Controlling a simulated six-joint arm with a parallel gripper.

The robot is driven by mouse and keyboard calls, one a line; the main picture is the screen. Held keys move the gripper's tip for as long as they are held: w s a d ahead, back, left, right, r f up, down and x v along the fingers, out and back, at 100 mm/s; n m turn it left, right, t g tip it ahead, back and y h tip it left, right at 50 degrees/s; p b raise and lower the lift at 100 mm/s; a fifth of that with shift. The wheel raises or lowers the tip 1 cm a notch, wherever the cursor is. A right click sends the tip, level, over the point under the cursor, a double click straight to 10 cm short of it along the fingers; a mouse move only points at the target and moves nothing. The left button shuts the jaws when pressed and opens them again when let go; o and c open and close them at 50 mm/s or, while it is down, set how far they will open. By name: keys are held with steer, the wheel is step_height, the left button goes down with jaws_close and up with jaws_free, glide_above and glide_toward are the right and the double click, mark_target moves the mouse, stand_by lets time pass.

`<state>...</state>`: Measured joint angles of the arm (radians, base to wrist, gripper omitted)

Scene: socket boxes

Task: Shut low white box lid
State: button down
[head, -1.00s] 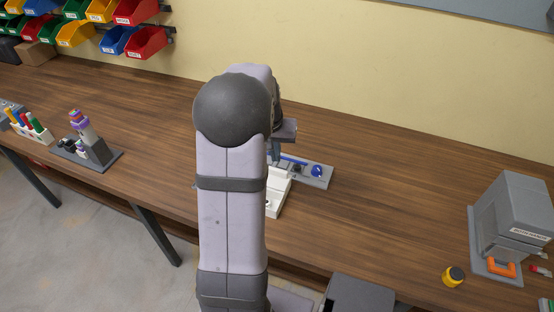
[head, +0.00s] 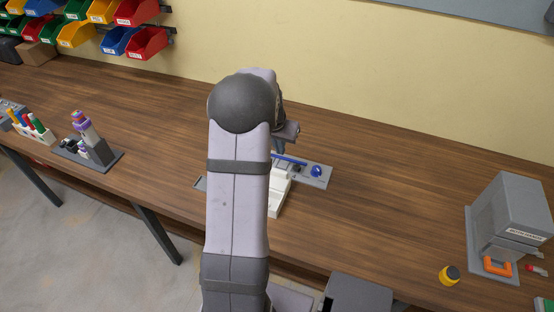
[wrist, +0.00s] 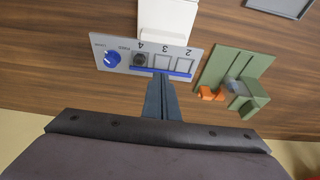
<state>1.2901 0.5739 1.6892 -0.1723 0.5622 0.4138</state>
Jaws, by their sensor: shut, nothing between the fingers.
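The low white box (head: 280,193) sits on the wooden bench, partly hidden behind my arm in the head view. In the wrist view its white body (wrist: 168,22) is at the top, cut off by the frame edge. I cannot tell how its lid stands. It adjoins a grey panel (wrist: 120,45) with numbered squares, a blue bar (wrist: 178,74) and a blue knob (wrist: 112,58). My gripper (wrist: 162,76) is shut and empty, its tips over or near the blue bar, apart from the white box. The head view hides most of my gripper.
A green fixture (wrist: 225,65) with an orange part stands right of the panel in the wrist view. A grey box with an orange handle (head: 497,267) and a yellow-black knob (head: 449,275) are at the right. A marker rack (head: 32,128) is at the left.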

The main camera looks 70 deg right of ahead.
steer(key=p+x, duration=0.1)
steer(key=x, duration=0.3)
steer(key=shift+d+f, duration=0.1)
steer(key=shift+a+f+p, duration=0.1)
steer(key=shift+a+p, duration=0.95)
steer(key=shift+a, duration=0.9)
steer(key=shift+a+f+b, duration=0.15)
steer(key=shift+a+b, duration=0.3)
steer(key=shift+b, duration=0.05)
steer(key=a+b, duration=0.4)
steer(key=a, duration=0.2)
steer(key=shift+a, duration=0.55)
steer(key=shift+a, duration=0.1)
steer(key=shift+s, duration=0.1)
